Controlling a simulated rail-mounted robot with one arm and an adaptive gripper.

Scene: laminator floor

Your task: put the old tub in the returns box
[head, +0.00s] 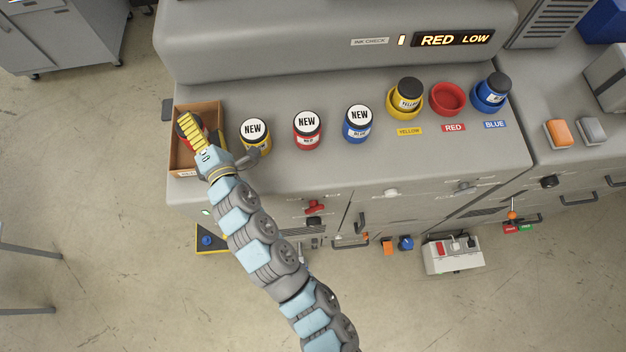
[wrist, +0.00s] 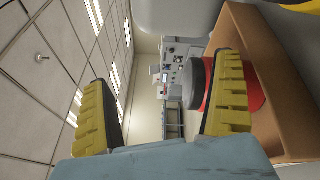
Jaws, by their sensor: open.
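The returns box (head: 209,108) is an open brown box at the left end of the machine top. A red tub with a dark lid (wrist: 258,92) is inside it, tilted in the wrist view and partly hidden by a finger. In the head view my gripper covers most of the tub. My gripper (head: 188,128) is over the box, its yellow fingers spread wide in the wrist view (wrist: 165,85). The tub is beside and behind the right finger, not between the fingers; contact cannot be told. The red holder (head: 447,98) is empty.
NEW tubs in yellow (head: 254,134), red (head: 307,129) and blue (head: 357,123) stand right of the box. A yellow tub (head: 408,95) and a blue tub (head: 492,92) sit in holders. A lit sign (head: 455,39) reads RED LOW. The front of the machine top is clear.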

